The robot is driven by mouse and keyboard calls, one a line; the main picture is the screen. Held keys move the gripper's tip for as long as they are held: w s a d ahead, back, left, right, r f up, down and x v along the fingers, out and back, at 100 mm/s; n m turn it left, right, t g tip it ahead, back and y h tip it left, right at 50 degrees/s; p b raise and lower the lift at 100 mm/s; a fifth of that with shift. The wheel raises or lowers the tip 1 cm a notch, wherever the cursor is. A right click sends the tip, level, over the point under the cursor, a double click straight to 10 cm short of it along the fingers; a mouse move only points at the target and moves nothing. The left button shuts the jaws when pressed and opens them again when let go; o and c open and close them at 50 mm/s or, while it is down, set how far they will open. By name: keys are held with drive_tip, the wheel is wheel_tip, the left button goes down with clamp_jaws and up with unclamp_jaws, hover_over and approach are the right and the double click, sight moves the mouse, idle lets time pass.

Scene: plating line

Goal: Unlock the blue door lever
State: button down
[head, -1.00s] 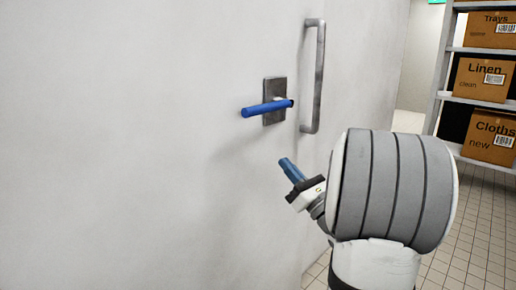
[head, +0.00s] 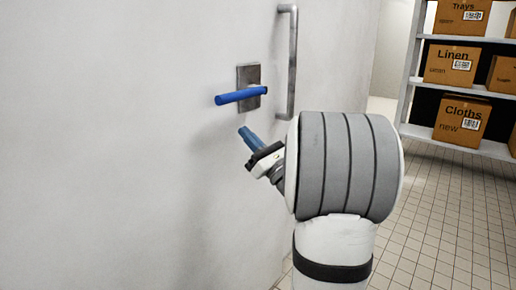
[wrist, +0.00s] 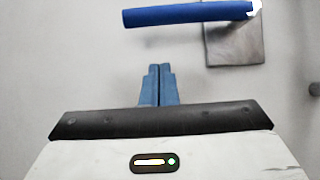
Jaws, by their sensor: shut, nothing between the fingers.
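The blue door lever (head: 238,96) sticks out roughly level to the left from a grey metal plate (head: 249,75) on the white door. My gripper (head: 243,131) is below the lever and apart from it, its blue fingers pointing up and to the left. In the wrist view the lever (wrist: 185,13) crosses the top of the picture, with the plate (wrist: 235,48) behind its right end. The gripper's fingers (wrist: 159,72) are together there and hold nothing, with a gap between their tips and the lever.
A vertical grey pull handle (head: 292,65) stands on the door right of the lever. A shelf rack (head: 487,148) with cardboard boxes stands at the right. The tiled floor (head: 440,220) between is clear.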

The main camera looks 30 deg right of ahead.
sight(237, 94)
wheel_tip(237, 94, up, 5)
drive_tip(key=w+a, duration=0.1)
drive_tip(key=w, duration=0.1)
drive_tip(key=shift+w+r, duration=0.2)
drive_tip(key=shift+w, duration=0.15)
